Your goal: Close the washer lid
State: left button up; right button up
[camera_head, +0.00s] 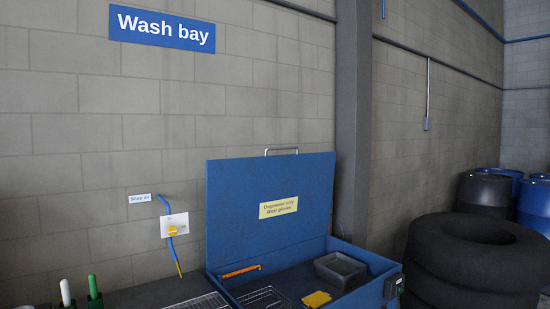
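The blue parts washer (378,284) stands at the bottom centre. Its blue lid (240,191) is open and stands upright at the back, leaning against or near the block wall. A metal handle (282,150) is on the lid's top edge, and a yellow label (278,207) is on its inner face. Inside the washer are a grey tray (341,269), a wire rack (264,299), a yellow item (316,299) and an orange bar (240,271). Neither of my grippers is in view.
A dark bench (150,295) with a metal grate lies left of the washer, with white and green handled tools (94,290) on it. A blue hose (168,222) hangs on the wall. Stacked tyres (465,250) and drums (485,192) stand to the right, beside a grey column (353,120).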

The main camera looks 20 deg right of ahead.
aim_at(256, 206)
jog(key=i+l+u, duration=0.15)
jog(key=l, duration=0.2)
jog(key=i+l+u, duration=0.15)
jog(key=l, duration=0.25)
jog(key=i+l+u, duration=0.15)
jog(key=l, duration=0.25)
jog(key=i, duration=0.1)
